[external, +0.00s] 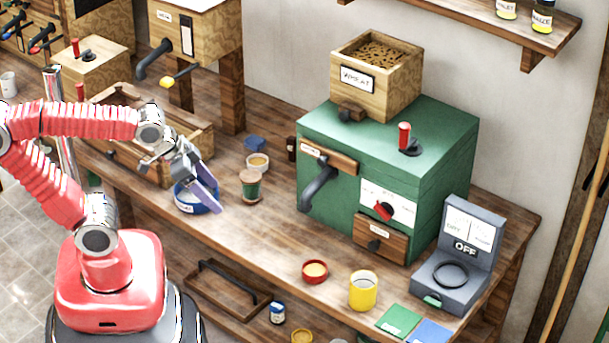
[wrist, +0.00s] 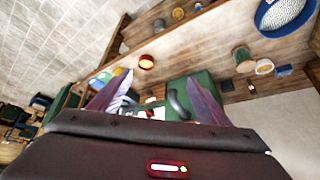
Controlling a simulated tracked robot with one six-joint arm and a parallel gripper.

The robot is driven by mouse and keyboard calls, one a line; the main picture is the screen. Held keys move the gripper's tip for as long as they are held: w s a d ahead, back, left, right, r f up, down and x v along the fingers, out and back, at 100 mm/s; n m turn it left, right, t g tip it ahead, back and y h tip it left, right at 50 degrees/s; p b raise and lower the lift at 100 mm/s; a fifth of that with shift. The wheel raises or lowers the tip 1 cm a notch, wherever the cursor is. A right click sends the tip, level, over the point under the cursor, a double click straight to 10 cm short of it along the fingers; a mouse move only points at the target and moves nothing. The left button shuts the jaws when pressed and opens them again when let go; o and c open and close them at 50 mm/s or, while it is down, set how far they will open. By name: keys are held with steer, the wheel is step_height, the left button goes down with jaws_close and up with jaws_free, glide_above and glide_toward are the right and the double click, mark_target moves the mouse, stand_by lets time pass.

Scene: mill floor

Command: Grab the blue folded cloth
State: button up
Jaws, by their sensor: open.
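A small blue folded cloth (external: 255,143) lies on the wooden bench near the wall, behind a small pale-filled bowl (external: 258,161). A small blue patch that looks like the same cloth shows at the right of the wrist view (wrist: 284,70). My gripper (external: 217,198) is open and empty, pointing down over the bench in front of a blue bowl (external: 184,196), left of and nearer the camera than the cloth. Its two fingers also show in the wrist view (wrist: 161,78), spread apart. A flat blue sheet (external: 431,333) lies at the bench's front right.
A green cup (external: 251,186) stands between my gripper and the green mill (external: 330,205). A dark jar (external: 292,148) stands right of the cloth. A wooden trough (external: 200,150) is at the left. A red bowl (external: 315,271) and yellow cup (external: 363,291) stand at the front.

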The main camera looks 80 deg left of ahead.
steer(key=w+a+f+n+t+y, duration=0.1)
steer(key=w+a+y, duration=0.1)
steer(key=w+a, duration=0.5)
steer(key=w+a+f+n+y, duration=0.15)
steer(key=w+a, duration=0.25)
steer(key=a, duration=0.6)
steer(key=w+a+f+n+t+y, duration=0.1)
steer(key=w+a+n, duration=0.1)
steer(key=w+a, duration=0.5)
steer(key=s+a+f+n+y, duration=0.1)
steer(key=a+f, duration=0.3)
steer(key=a, duration=0.6)
steer(key=s+a+f+n+t+y, duration=0.1)
steer(key=s+a+f, duration=0.3)
steer(key=a, duration=0.7)
steer(key=s+a+f+n+y, duration=0.1)
steer(key=a+f, duration=0.4)
steer(key=a, duration=0.5)
steer(key=shift+s+a+f+n+y, duration=0.25)
steer(key=shift+s+f+n+y, duration=0.1)
steer(key=shift+s+y, duration=0.35)
glide_toward(256, 138)
steer(key=x, duration=0.4)
steer(key=shift+w+a+f, duration=0.1)
steer(key=shift+a+f, duration=0.1)
steer(key=shift+a, duration=0.05)
steer(key=shift+w+a+f, duration=0.15)
steer(key=shift+w+a, duration=0.15)
